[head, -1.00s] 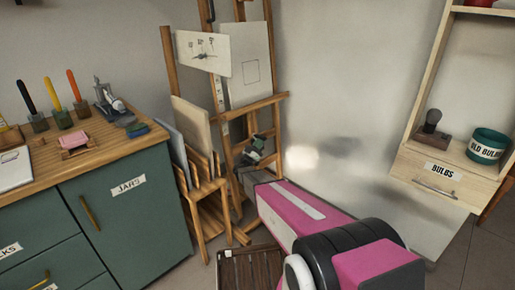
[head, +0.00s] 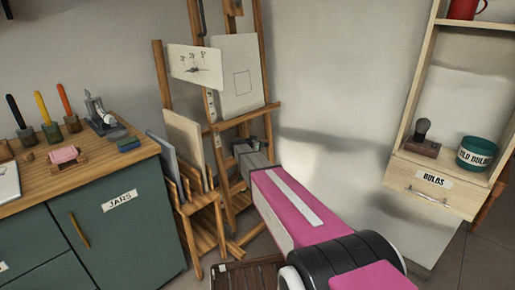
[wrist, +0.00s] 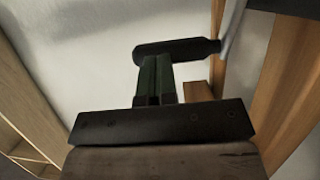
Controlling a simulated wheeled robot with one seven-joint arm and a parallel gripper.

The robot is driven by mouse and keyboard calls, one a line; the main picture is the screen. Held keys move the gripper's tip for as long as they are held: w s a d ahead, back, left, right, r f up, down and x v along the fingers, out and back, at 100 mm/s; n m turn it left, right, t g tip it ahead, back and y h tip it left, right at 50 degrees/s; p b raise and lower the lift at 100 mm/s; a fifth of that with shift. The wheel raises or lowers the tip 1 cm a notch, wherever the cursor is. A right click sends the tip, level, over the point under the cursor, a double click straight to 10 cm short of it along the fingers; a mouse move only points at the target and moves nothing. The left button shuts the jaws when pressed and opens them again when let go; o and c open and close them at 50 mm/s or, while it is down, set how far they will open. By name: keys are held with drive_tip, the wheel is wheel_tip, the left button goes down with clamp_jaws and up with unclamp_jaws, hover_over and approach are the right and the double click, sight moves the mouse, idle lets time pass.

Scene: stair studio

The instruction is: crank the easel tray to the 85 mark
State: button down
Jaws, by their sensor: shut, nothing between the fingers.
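The wooden easel (head: 262,60) stands in the corner with its tray ledge (head: 250,115) across the front, holding a pale canvas (head: 235,75). A narrow pale strip with marks (head: 211,105) runs down its left upright; its numbers are too small to read. In the wrist view, a dark cylindrical crank handle (wrist: 178,48) lies crosswise, joined to a grey metal rod (wrist: 232,30) at right. My gripper (wrist: 154,60) has its green fingers shut and empty, tips right by the handle's lower edge; I cannot tell if they touch. In the head view, my arm mostly hides the fingers and crank.
A rack with boards (head: 203,222) stands left of the easel, beside the green JARS cabinet (head: 120,225). A slatted wooden piece (head: 245,274) lies low in front. A shelf unit with a BULBS drawer (head: 433,185) is at right. The wall between is bare.

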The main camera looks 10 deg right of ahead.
sight(266, 144)
drive_tip(key=shift+w+d+f+g+y, duration=0.25)
drive_tip(key=shift+w+d+g+y, duration=0.4)
drive_tip(key=shift+d+g+y, duration=0.25)
drive_tip(key=shift+x, duration=2.05)
wheel_tip(266, 144, down, 6)
drive_tip(key=w+d, duration=0.1)
drive_tip(key=d, duration=0.2)
